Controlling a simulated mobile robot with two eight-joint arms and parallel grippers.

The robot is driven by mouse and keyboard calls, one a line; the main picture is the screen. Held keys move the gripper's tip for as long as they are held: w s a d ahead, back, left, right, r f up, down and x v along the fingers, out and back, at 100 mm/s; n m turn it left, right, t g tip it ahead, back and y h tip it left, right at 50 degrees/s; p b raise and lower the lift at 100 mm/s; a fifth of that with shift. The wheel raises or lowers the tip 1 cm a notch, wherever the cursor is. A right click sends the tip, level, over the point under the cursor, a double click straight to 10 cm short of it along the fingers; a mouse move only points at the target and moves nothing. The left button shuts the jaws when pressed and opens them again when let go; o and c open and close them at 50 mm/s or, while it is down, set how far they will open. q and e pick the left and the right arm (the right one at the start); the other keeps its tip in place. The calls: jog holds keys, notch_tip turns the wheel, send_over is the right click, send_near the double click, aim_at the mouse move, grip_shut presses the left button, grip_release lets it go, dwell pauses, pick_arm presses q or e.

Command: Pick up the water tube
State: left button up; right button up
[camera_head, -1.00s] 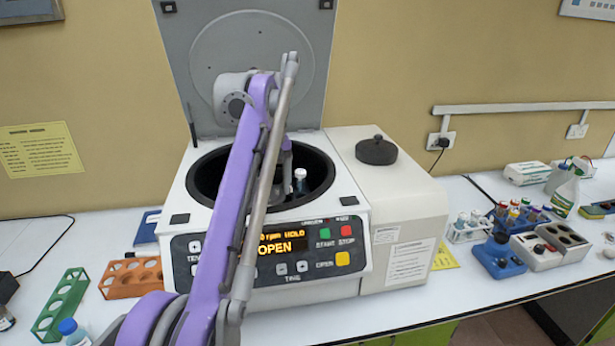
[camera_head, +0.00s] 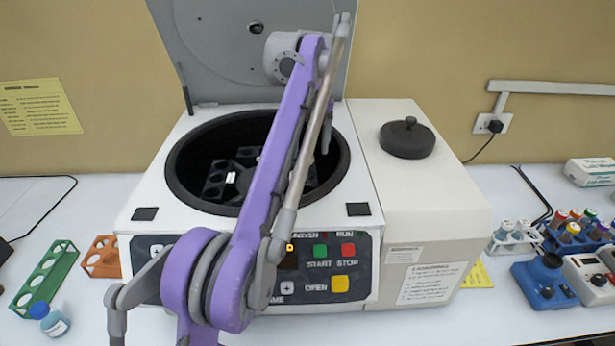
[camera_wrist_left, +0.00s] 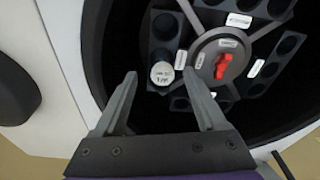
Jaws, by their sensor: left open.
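The open centrifuge (camera_head: 155,195) stands in front of me with its lid (camera_head: 200,50) raised. In the left wrist view, a tube with a round white labelled cap (camera_wrist_left: 162,73) sits upright in a dark rotor block (camera_wrist_left: 163,28); the print is too small to read surely. My left gripper (camera_wrist_left: 160,82) is open, its two fingers apart, with the cap appearing between the fingertips. I cannot tell how far the fingers are above it. In the head view my purple left arm hides the tube and most of the gripper. My right gripper is not in view.
The round bowl rim (camera_head: 180,155) surrounds the rotor. A red knob (camera_wrist_left: 223,66) stands at the rotor's centre. A green rack (camera_head: 45,277), orange rack (camera_head: 103,258) and blue-capped bottle (camera_head: 48,319) are at left; a white tube rack (camera_head: 512,240) is at right.

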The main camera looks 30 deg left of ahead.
aim_at(307, 157)
pick_arm(q)
jog(key=shift+w+a+f, duration=0.15)
jog(key=shift+w+f, duration=0.15)
jog(key=shift+f, duration=0.4)
jog(key=f, duration=0.2)
jog(key=a+f+b, duration=0.1)
jog(key=shift+w+f, duration=0.25)
jog(key=shift+f, duration=0.05)
jog(key=shift+a+f, duration=0.1)
jog(key=shift+f, duration=0.3)
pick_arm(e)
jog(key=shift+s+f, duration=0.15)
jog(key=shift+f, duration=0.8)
pick_arm(q)
jog(key=shift+w, duration=0.1)
jog(key=shift+c, duration=0.8)
grip_shut()
